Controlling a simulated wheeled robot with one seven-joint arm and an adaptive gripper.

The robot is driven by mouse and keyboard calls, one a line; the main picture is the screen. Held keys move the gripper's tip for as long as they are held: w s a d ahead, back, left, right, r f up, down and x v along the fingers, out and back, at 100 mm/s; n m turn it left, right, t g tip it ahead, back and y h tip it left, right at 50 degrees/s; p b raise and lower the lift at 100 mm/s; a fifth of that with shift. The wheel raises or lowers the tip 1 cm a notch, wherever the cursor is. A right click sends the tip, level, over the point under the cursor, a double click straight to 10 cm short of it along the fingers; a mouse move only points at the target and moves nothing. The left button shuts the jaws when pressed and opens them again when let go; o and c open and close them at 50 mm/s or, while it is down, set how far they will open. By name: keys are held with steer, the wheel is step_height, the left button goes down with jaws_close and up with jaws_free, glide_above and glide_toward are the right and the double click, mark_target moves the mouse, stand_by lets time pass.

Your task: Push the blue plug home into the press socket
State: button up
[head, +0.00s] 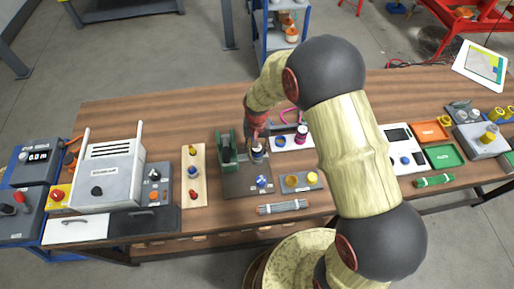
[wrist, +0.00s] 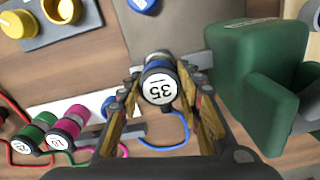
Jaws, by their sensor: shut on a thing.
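The blue plug (wrist: 158,82) has a black body, a blue ring and a white end face marked 35. In the wrist view it sits between the fingers of my gripper (wrist: 160,112), which is shut on it. In the head view my gripper (head: 257,137) is beside the green press (head: 226,151), with the plug (head: 257,154) below it. The green press also shows at the right of the wrist view (wrist: 245,75). The press socket is not clearly visible; I cannot tell how deep the plug sits. A blue cable loop shows below the plug in the wrist view.
A blue knob (head: 262,181) stands on the dark plate (head: 238,182) in front. A box with yellow knobs (head: 299,181) is to its right. Green (wrist: 27,138) and magenta (wrist: 65,128) plugs lie at left in the wrist view. A grey bundle (head: 283,207) lies near the front edge.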

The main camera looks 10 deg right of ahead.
steer(key=shift+f+b, duration=0.45)
steer(key=shift+f, duration=0.45)
steer(key=o, duration=1.2)
steer(key=shift+o, duration=0.7)
step_height(320, 180, up, 12)
steer(key=shift+r, duration=0.1)
